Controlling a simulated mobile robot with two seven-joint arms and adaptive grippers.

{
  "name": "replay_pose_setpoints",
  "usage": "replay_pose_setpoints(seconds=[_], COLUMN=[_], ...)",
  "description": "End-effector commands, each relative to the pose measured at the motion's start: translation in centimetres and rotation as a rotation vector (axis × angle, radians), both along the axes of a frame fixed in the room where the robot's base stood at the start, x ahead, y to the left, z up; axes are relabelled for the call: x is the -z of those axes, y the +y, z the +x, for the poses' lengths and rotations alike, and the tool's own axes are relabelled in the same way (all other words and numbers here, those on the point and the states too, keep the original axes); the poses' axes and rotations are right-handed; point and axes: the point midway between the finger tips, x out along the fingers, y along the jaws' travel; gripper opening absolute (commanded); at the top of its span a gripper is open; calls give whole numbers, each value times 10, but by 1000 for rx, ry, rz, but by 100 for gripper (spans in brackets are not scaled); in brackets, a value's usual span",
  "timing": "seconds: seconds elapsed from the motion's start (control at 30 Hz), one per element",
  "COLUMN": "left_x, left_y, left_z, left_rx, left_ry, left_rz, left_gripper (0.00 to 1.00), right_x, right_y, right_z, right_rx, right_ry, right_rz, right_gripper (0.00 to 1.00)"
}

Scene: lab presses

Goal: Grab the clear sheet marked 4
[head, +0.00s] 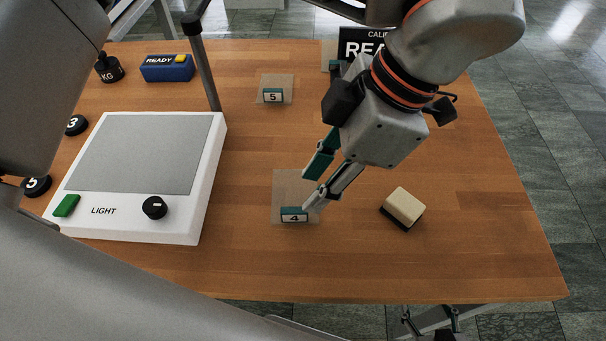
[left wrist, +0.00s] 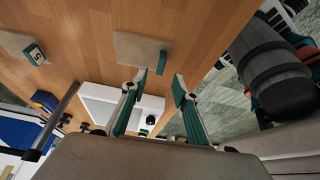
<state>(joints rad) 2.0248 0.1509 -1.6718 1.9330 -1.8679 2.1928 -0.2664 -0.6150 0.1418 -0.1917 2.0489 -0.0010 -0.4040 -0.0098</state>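The clear sheet marked 4 (head: 284,190) lies flat on the wooden table, right of the light box. Its teal tab with the number 4 (head: 294,215) stands at its near edge. My left gripper (head: 308,191) is open over the sheet's right side, its near fingertip close to the tab. In the left wrist view the sheet (left wrist: 138,48) lies beyond the open fingers (left wrist: 160,84), with the tab in line with the gap between them. I cannot tell whether a finger touches it. Dark parts at the bottom right of the head view may be my right gripper; its state is unclear.
The white light box (head: 120,215) stands to the left. A cream block (head: 404,206) with a dark base sits right of the sheet. Another clear sheet marked 5 (head: 286,82) lies farther back, near a blue READY box (head: 166,69). The table's near right area is clear.

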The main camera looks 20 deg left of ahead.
Motion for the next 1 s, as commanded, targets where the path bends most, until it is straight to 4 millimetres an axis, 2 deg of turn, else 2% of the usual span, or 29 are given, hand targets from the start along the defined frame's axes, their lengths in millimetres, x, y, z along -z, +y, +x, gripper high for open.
replay_pose_setpoints(seconds=[0.4,0.6,0.9,0.97,1.0], left_x=[45,68,71,71,71], left_y=[16,25,27,27,27], left_z=[-5,-7,-8,-8,-8], left_rx=[0,1,0,0,0], left_ry=[8,5,2,2,2], left_rz=[0,0,-1,-1,0], left_gripper=[29,29,29,16,6], right_x=[12,9,7,7,7], right_y=[0,0,-1,-1,-1], right_z=[-9,-5,-2,-3,-3], right_rx=[-2,-3,-1,-1,-1], right_ry=[22,11,6,6,7], right_rz=[-6,-7,-8,-8,-8], right_gripper=[58,58,58,58,58])
